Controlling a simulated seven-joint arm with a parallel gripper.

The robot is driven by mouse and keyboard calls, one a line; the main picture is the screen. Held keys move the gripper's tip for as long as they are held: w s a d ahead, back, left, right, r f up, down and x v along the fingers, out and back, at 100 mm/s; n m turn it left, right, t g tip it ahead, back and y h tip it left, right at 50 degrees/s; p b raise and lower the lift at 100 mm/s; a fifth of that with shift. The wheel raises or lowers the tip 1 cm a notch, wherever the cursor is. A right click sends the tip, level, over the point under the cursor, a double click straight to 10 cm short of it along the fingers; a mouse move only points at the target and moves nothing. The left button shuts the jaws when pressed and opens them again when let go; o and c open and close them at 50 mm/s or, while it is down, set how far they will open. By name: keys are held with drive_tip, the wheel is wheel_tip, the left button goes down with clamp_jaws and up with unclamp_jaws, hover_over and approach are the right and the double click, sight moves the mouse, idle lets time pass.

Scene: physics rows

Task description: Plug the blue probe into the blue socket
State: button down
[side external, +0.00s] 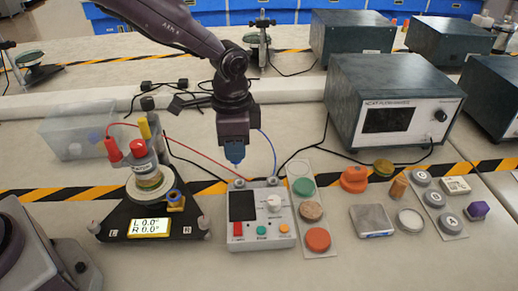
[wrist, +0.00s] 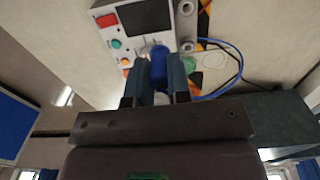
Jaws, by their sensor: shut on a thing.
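My gripper (side external: 235,156) hangs pointing down above the table, just behind and above the meter box (side external: 262,240). It is shut on the blue probe (wrist: 160,62), which shows bright blue between the two fingers in the wrist view. A blue cable (side external: 270,145) runs from near my gripper down behind the meter box. A black triangular stand (side external: 115,225) with a display is to the left. A blue ring on a yellow block (side external: 175,199) at its right side looks like the blue socket. The probe is well apart from it.
A red plug (side external: 112,148) with a red cable stands up at the stand's left, beside a yellow post (side external: 145,128). A panel with coloured discs (side external: 318,238) lies right of the meter box. A large instrument (side external: 390,105) stands at the back right. A clear bin (side external: 70,140) is behind the stand.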

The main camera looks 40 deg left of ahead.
drive_tip(key=s+a+r, duration=0.4)
drive_tip(key=s, duration=0.2)
drive_tip(key=shift+s+a+f+m, duration=0.45)
drive_tip(key=shift+s+f+m, duration=0.3)
drive_tip(key=shift+s+f, duration=0.2)
drive_tip(key=shift+s+a+f+m, duration=0.4)
drive_tip(key=shift+s+f+m, duration=0.3)
drive_tip(key=shift+s+f, duration=0.25)
drive_tip(key=shift+s+a+f+m, duration=0.45)
drive_tip(key=shift+s+f+m, duration=0.3)
drive_tip(key=shift+s+f, duration=0.15)
drive_tip(key=shift+f, duration=1.7)
drive_tip(key=c, duration=0.7)
unclamp_jaws()
drive_tip(key=shift+c, duration=0.2)
wheel_tip(320, 180, up, 8)
drive_tip(key=shift+f, duration=0.2)
